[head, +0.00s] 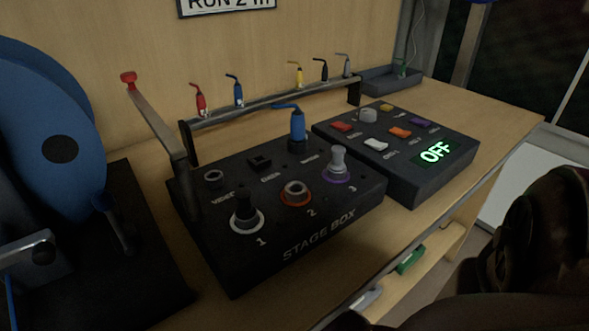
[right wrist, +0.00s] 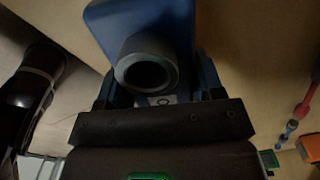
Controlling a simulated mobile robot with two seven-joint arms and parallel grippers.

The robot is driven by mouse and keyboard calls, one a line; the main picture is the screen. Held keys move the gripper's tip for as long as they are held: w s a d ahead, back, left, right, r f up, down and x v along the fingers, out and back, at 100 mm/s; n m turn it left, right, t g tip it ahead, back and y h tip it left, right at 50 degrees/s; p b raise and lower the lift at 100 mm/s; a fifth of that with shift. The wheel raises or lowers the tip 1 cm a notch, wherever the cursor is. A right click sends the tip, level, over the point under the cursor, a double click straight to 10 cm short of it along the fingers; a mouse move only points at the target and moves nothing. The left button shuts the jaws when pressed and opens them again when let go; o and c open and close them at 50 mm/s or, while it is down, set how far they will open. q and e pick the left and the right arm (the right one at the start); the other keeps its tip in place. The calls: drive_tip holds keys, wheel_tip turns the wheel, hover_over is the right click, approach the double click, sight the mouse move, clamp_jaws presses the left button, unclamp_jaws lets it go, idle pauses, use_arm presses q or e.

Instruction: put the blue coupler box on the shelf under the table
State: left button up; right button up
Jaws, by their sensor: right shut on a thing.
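The blue coupler box (right wrist: 165,22) fills the top middle of the right wrist view, with a grey round socket facing the camera. My right gripper (right wrist: 160,92) is shut on it, with a finger on each side. The box and the gripper do not show in the head view, where only my dark right arm shows at the lower right. The table (head: 480,105) carries the stage gear. The shelf (head: 435,265) under it shows partly at the lower right, below the table's front edge. My left gripper is not in view.
On the shelf lie a green item (head: 410,260) and a pale grey item (head: 366,298). The stage box (head: 335,212) and a button panel (head: 425,172) stand on the table. A large blue disc (head: 50,120) is at left. A rail holds several coloured plugs behind.

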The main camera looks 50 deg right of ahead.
drive_tip(key=shift+f, duration=0.2)
drive_tip(key=o, duration=1.2)
drive_tip(key=shift+c, duration=0.2)
